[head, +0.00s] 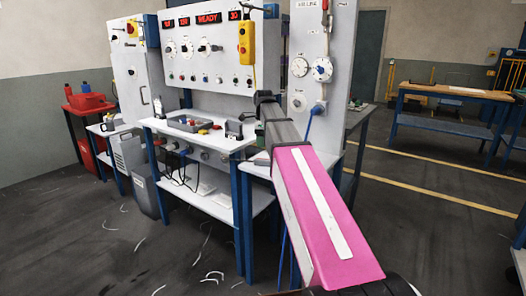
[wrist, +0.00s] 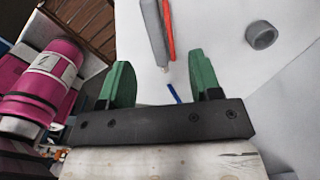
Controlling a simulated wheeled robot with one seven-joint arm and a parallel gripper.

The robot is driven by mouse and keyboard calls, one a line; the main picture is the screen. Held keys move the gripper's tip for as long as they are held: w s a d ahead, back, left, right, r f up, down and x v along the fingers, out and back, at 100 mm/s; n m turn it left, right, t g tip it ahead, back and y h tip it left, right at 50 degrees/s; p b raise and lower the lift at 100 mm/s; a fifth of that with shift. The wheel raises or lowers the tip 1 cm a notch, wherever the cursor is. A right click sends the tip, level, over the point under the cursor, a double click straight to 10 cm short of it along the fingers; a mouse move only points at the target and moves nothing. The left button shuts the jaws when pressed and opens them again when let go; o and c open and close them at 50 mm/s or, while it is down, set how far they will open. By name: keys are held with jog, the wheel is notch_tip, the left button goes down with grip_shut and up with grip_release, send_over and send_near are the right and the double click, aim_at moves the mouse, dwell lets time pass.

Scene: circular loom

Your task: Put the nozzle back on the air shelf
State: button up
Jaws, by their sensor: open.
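My gripper (wrist: 164,78) shows in the wrist view with its two green fingers wide apart and nothing between their tips. Ahead of it, a slim grey piece and an orange-red strip, which look like the nozzle (wrist: 154,30), lie against a white surface that looks like the air shelf (wrist: 215,50). A short blue piece, perhaps hose (wrist: 173,92), shows between the fingers near the palm. In the head view the white shelf (head: 257,169) is below the air line panel (head: 309,45); my arm hides most of the gripper and the nozzle.
A blue hose (head: 309,122) hangs from the panel's lower fitting. Open floor lies in front.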

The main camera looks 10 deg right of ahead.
jog(key=shift+r, duration=1.55)
